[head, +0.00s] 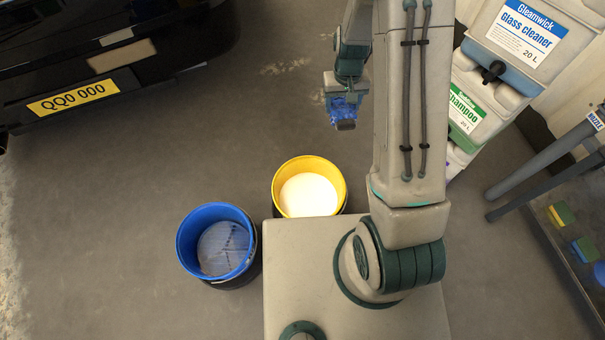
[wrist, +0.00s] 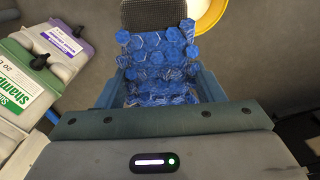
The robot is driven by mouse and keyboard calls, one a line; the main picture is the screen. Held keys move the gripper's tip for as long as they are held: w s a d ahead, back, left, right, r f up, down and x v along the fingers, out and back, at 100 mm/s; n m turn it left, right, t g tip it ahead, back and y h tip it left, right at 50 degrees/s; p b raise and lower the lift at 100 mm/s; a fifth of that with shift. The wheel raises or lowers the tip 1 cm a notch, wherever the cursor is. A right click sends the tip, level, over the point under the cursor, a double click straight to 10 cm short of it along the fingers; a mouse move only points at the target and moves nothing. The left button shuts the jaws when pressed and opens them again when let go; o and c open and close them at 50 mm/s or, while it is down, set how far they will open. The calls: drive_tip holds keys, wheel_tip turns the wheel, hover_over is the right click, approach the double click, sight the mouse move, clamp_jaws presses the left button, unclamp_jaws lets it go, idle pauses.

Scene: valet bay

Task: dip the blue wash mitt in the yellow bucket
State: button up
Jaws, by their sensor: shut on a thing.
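The blue wash mitt (wrist: 158,58) is held in my gripper (wrist: 160,85), which is shut on it, in the wrist view. A dark mesh part of it shows at the top. In the head view the blue mitt (head: 341,108) hangs from my gripper (head: 345,92), above and to the right of the yellow bucket (head: 281,175). The mitt is apart from the bucket, not over its opening. The bucket stands on the floor with white, foamy-looking contents. Its rim also shows at the top of the wrist view (wrist: 217,21).
A blue bucket (head: 184,236) with a grid inside stands left of the yellow one. A black car (head: 60,50) is at the upper left. Containers of glass cleaner (head: 520,35) and shampoo (head: 480,105) stand at the right. A shelf with sponges (head: 562,215) is far right. Floor between is open.

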drive_tip(key=s+a+f+n+b, duration=0.2)
drive_tip(key=a+f+b, duration=0.2)
drive_tip(key=f+b, duration=0.6)
drive_tip(key=s+a+f+n+b, duration=0.3)
drive_tip(key=f+b, duration=0.5)
drive_tip(key=f, duration=0.4)
drive_tip(key=s+a+f+n+b, duration=0.2)
drive_tip(key=a+f+b, duration=0.2)
drive_tip(key=f+b, duration=0.6)
drive_tip(key=shift+s+f+b, duration=0.2)
drive_tip(key=shift+f+b, duration=5.2)
drive_tip(key=shift+f, duration=6.05)
drive_tip(key=shift+r, duration=0.1)
wheel_tip(320, 180, up, 18)
drive_tip(key=p, duration=1.4)
drive_tip(key=shift+r, duration=0.1)
